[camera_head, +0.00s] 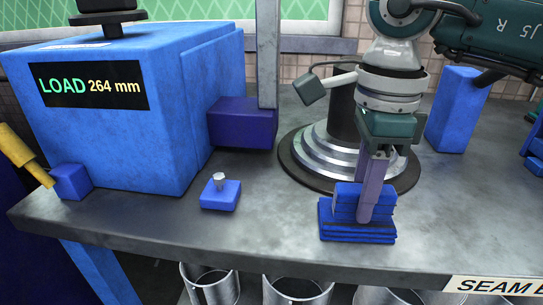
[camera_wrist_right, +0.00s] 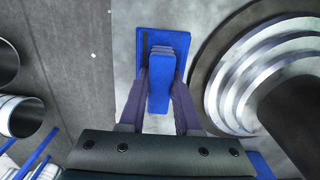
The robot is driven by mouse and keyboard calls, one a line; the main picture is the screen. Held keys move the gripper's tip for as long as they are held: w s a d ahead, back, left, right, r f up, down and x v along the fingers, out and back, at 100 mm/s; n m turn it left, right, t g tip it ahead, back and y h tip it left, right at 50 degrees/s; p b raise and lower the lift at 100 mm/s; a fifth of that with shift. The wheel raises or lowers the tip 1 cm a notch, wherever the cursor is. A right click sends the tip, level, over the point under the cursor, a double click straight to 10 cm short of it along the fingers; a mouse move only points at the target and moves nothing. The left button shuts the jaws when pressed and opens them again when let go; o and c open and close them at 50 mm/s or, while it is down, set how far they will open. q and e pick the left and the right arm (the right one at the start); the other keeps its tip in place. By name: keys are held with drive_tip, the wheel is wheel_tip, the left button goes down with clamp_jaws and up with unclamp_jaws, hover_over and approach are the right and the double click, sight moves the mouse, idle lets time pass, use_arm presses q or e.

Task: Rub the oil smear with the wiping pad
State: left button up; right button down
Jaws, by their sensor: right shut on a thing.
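The blue wiping pad (camera_head: 341,232) is at the front edge of the grey bench, with a layered raised part on a wider flat base. My right gripper (camera_head: 368,208) points down and is shut on the raised part; the fingers stand on either side of it. The wrist view also shows the pad (camera_wrist_right: 160,85) between the two grey-purple fingers (camera_wrist_right: 159,92). The pad's base appears low over or on the bench; I cannot tell whether it touches. I cannot make out the oil smear in either view. My left gripper is not in view.
A round stepped metal base (camera_head: 300,160) stands close behind the pad. A small blue block with a silver knob (camera_head: 220,194) lies to the left, near a large blue machine (camera_head: 170,120). A blue post (camera_head: 458,110) stands at the right. Metal pails (camera_head: 295,288) sit below the bench edge.

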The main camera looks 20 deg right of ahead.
drive_tip(key=shift+w+d, duration=0.25)
drive_tip(key=shift+w, duration=0.05)
wheel_tip(320, 180, up, 3)
drive_tip(key=shift+f+p, duration=0.1)
drive_tip(key=shift+p, duration=0.7)
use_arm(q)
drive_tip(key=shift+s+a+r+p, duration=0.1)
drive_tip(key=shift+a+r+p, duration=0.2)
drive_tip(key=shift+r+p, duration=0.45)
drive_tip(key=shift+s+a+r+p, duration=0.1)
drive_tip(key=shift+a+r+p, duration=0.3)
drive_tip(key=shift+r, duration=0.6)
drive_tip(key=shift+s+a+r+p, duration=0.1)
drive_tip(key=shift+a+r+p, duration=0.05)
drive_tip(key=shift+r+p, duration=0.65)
use_arm(e)
drive_tip(key=shift+s+r, duration=0.1)
drive_tip(key=shift+r, duration=2.5)
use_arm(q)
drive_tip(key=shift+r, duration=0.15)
use_arm(e)
drive_tip(key=shift+a+r, duration=0.1)
